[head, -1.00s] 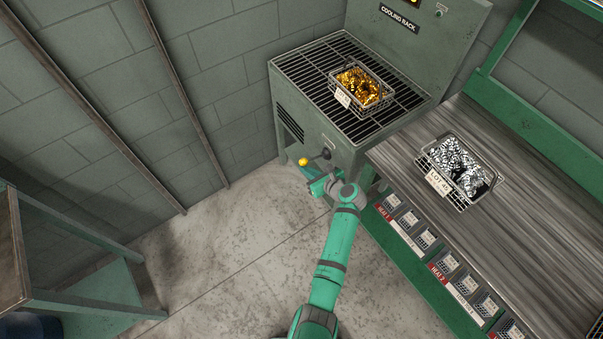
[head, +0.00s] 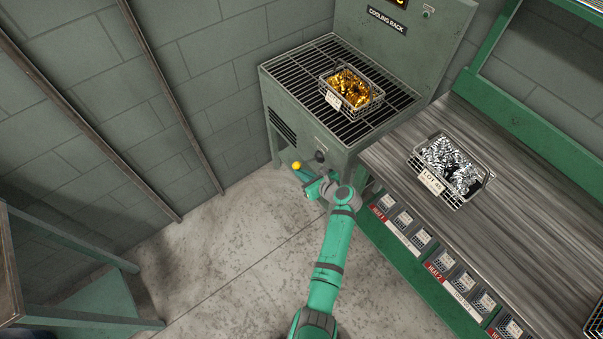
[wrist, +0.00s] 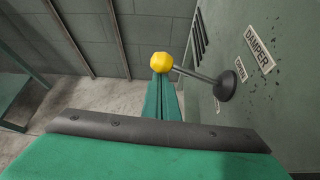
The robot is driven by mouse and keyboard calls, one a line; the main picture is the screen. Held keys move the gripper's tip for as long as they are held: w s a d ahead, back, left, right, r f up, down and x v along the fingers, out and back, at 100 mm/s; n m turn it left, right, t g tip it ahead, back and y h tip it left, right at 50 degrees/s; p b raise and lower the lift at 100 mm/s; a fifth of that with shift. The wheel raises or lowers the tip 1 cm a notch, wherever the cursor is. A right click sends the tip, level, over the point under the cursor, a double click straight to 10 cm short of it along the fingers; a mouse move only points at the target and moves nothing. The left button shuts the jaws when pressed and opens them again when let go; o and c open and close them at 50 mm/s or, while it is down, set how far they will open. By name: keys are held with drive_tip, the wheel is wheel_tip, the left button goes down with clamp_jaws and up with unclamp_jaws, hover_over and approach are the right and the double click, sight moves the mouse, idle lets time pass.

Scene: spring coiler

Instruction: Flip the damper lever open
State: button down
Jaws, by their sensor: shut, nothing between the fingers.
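The damper lever is a grey rod with a yellow knob (wrist: 162,60) on a dark round pivot (wrist: 225,86), on the front of the green cooling rack cabinet. In the wrist view the rod runs out to the left from the pivot, below the DAMPER label (wrist: 259,50). A smaller label (wrist: 240,69) sits by the pivot. My gripper (wrist: 162,80) is shut and empty, its tips right at the knob; I cannot tell whether they touch. In the head view the knob (head: 296,165) shows just beyond my gripper (head: 303,174), left of the pivot (head: 320,156).
A wire basket of gold coils (head: 350,88) stands on the cooling rack's grate (head: 300,68). A basket of silver coils (head: 450,168) stands on the workbench (head: 520,190) at right. A green table (head: 70,265) is at left. The floor (head: 200,260) between is clear.

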drive_tip(key=s+d+r, duration=0.1)
drive_tip(key=s+d, duration=0.4)
drive_tip(key=s, duration=0.3)
drive_tip(key=shift+r, duration=0.3)
drive_tip(key=shift+f, duration=0.1)
idle(0.5)
drive_tip(key=s+a+f+n+h, duration=0.2)
drive_tip(key=s+f+n+h, duration=0.35)
drive_tip(key=s, duration=0.75)
drive_tip(key=s+n+h, duration=0.1)
drive_tip(key=s+n, duration=0.6)
drive_tip(key=s, duration=0.3)
drive_tip(key=s+a+r+n+t, duration=0.3)
drive_tip(key=s+r+n, duration=0.5)
drive_tip(key=r, duration=0.5)
drive_tip(key=s+a+r+n+t, duration=0.2)
drive_tip(key=s+a+r+n, duration=0.2)
drive_tip(key=s+r+n, duration=0.4)
wheel_tip(320, 180, up, 5)
drive_tip(key=shift+r+n+t+h, duration=0.1)
drive_tip(key=shift+n+t+h, duration=0.3)
drive_tip(key=shift+n, duration=0.35)
